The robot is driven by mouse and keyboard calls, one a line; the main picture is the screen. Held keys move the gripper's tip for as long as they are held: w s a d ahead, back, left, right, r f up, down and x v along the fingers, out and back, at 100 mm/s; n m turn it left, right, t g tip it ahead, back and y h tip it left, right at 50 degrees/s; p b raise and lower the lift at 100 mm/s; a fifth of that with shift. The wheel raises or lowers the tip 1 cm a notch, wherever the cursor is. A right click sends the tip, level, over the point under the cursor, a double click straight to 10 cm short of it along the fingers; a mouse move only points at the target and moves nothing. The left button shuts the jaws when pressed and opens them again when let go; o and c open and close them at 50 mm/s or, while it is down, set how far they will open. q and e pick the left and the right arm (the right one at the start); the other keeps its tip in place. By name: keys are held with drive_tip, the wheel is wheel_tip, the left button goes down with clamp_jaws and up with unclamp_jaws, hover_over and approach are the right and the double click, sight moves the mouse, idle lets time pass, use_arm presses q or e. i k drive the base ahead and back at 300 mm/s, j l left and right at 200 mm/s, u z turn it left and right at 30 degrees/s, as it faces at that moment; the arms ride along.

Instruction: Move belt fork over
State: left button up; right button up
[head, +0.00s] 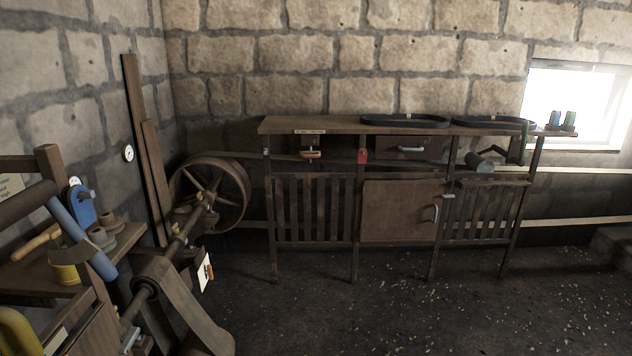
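A large spoked belt wheel (243,192) stands left of the bench. A flat belt (240,155) runs from its top to the right, behind the bench front. Under the bench top hangs a small fitting with an orange-red handle (311,154), close to the belt; I cannot tell for sure that it is the belt fork. A shaft (186,232) runs from the wheel toward the near left. There a wide strap (185,305) passes over a roller. Neither of my grippers is in view.
A wooden bench (335,125) with slatted sides and a handled door (400,210) stands against the stone wall. Two black trays (402,121) (488,122) lie on top. A red tag (363,156) hangs in front. A cluttered stand (130,238) is near left. The right floor is open.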

sight(310, 155)
drive_tip(key=i+z, duration=0.2)
drive_tip(key=i, duration=0.7)
drive_tip(key=i+j+z, duration=0.1)
drive_tip(key=i+z, duration=0.15)
drive_tip(key=i, duration=0.6)
